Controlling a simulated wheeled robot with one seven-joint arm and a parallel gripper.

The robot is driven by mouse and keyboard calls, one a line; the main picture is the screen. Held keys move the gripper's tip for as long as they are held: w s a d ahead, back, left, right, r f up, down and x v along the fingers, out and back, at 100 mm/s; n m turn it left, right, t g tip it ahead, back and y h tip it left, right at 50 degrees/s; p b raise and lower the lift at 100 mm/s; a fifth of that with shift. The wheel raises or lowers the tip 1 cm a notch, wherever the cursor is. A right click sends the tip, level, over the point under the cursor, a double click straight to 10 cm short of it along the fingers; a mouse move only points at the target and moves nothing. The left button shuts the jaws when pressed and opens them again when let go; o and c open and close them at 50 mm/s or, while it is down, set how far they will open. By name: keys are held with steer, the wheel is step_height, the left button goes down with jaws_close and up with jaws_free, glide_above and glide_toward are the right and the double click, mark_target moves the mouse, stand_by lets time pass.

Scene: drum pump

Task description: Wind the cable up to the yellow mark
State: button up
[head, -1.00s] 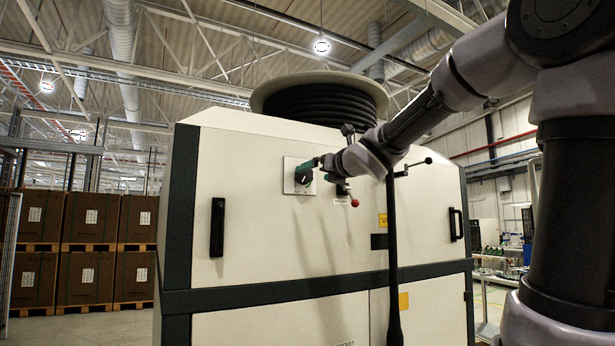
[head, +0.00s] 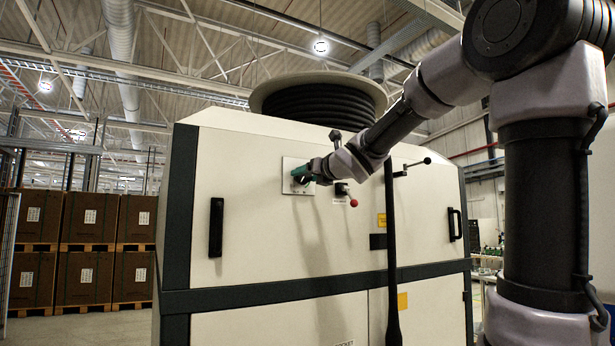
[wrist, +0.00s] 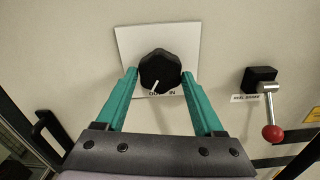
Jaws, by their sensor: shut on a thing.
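The white cabinet's square plate (wrist: 186,38) carries a black rotary knob (wrist: 160,68) with a white pointer line, seen in the wrist view. The pointer is directed down and slightly left, near partly covered lettering that ends in "IN". My gripper (wrist: 160,80) has its green fingers on either side of the knob, shut on it. In the head view my gripper (head: 301,174) covers most of the knob. The black cable is wound on the drum (head: 322,100) on top. A black cable length (head: 391,250) hangs down the front, thicker at its lower end. I see no clear yellow mark on it.
Yellow patches (head: 402,301) and (head: 381,220) show near the hanging cable. Black handles (head: 216,228) flank the front.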

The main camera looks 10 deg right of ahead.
steer(key=shift+m, duration=0.3)
